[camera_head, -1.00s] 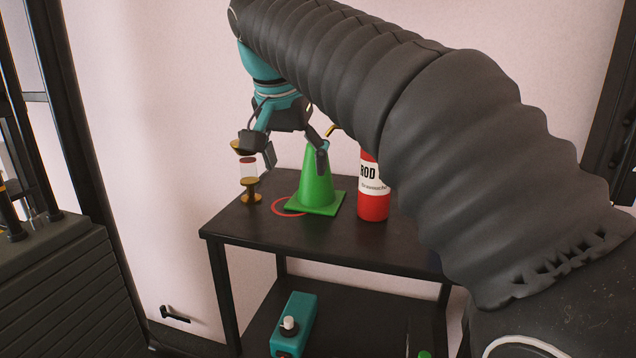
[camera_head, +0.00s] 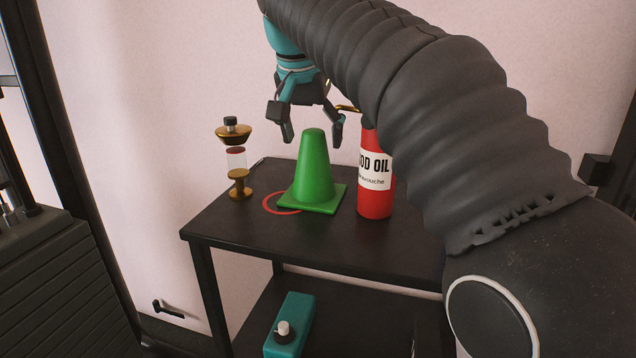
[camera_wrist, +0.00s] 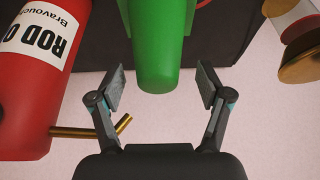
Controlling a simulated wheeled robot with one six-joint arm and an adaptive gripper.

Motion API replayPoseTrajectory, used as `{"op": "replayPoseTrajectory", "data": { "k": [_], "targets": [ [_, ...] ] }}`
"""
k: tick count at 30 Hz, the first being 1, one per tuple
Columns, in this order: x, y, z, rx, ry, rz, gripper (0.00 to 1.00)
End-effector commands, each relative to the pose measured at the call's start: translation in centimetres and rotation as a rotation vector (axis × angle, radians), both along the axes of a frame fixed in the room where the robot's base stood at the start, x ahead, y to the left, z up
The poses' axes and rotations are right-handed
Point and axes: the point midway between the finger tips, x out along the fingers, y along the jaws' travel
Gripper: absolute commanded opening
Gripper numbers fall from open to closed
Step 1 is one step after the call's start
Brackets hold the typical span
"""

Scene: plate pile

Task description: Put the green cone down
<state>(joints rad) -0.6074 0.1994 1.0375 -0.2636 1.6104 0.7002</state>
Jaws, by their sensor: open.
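The green cone (camera_head: 312,172) stands upright on the dark table top (camera_head: 235,226). Its square base partly covers a red ring marking (camera_head: 270,203) on the table. My gripper (camera_head: 313,133) is open above and behind the cone, and no finger visibly grips it. In the wrist view the cone (camera_wrist: 160,50) shows its narrow top between the open fingers of my gripper (camera_wrist: 160,92), with a gap on both sides.
A red oil can (camera_head: 376,190) with a brass spout stands close right of the cone. A brass and glass piece (camera_head: 238,160) stands to the left. A teal box (camera_head: 290,325) sits on the lower shelf. The front left table top is clear.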

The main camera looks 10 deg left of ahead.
Motion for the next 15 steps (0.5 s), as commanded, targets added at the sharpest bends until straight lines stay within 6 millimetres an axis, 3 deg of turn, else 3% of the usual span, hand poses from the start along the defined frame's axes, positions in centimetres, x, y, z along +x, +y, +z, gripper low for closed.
{"op": "replayPoseTrajectory", "data": {
  "k": [8,15],
  "targets": [
    [0.14,-0.27,-0.2,0.0,-0.001,-0.004,0.75],
    [0.11,-0.2,-0.21,0.0,-0.001,-0.003,0.15]
  ]
}}
